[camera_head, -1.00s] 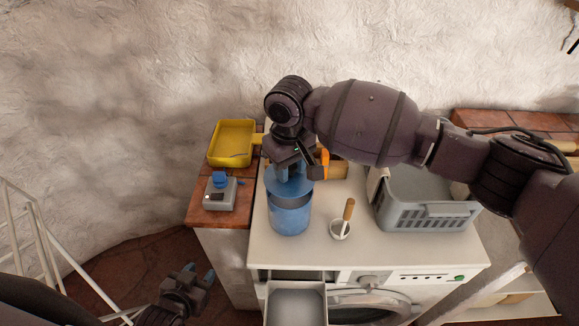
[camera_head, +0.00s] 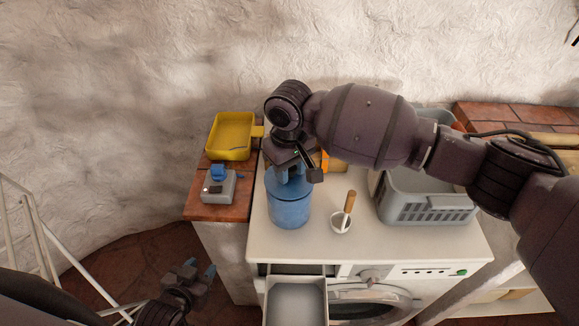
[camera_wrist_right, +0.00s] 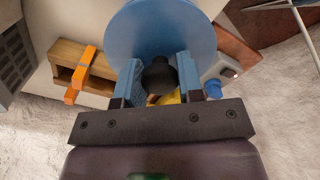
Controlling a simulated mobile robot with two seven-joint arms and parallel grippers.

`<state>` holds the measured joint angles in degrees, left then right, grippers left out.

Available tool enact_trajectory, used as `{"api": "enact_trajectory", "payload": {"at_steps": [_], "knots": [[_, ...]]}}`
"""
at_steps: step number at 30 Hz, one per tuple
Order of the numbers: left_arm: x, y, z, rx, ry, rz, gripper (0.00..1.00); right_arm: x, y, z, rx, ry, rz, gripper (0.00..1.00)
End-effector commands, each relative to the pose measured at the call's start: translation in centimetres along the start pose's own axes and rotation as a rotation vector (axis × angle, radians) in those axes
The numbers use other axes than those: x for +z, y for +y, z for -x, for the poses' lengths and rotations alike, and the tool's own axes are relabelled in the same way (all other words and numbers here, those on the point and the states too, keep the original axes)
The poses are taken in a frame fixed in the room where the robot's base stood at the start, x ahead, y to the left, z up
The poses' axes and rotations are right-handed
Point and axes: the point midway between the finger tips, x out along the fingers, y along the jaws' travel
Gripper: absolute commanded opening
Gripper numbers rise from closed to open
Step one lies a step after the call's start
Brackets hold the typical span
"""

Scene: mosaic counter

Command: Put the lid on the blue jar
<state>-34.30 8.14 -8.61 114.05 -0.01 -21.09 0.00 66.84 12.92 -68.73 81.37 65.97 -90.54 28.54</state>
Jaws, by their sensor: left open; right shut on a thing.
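The blue jar (camera_head: 289,212) stands upright on the white washing machine top. The blue lid (camera_head: 286,190) sits over its mouth in the head view and looks level; whether it is fully seated I cannot tell. In the right wrist view the lid (camera_wrist_right: 160,32) is a wide blue disc with a dark knob (camera_wrist_right: 159,77). My right gripper (camera_head: 290,172) is above the jar; in the wrist view its blue fingers (camera_wrist_right: 157,82) are shut on the knob. My left gripper (camera_head: 202,273) is open and empty, low at the left, away from the jar.
A white mortar with a pestle (camera_head: 340,221) stands right of the jar, and a grey basket (camera_head: 425,207) further right. A yellow pan (camera_head: 230,136) and a grey device (camera_head: 219,187) are on the tiled counter at left. An open drawer (camera_head: 297,302) juts out in front.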

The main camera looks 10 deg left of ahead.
Motion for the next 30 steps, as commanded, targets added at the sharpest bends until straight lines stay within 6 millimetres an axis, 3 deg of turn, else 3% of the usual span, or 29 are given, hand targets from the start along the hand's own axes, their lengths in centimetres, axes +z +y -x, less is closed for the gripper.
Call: {"api": "enact_trajectory", "payload": {"at_steps": [30], "knots": [[-0.82,-0.14,0.65,-0.001,-0.001,0.0,0.43,0.02,-0.04,0.02,0.0,0.0,0.0,0.1]]}}
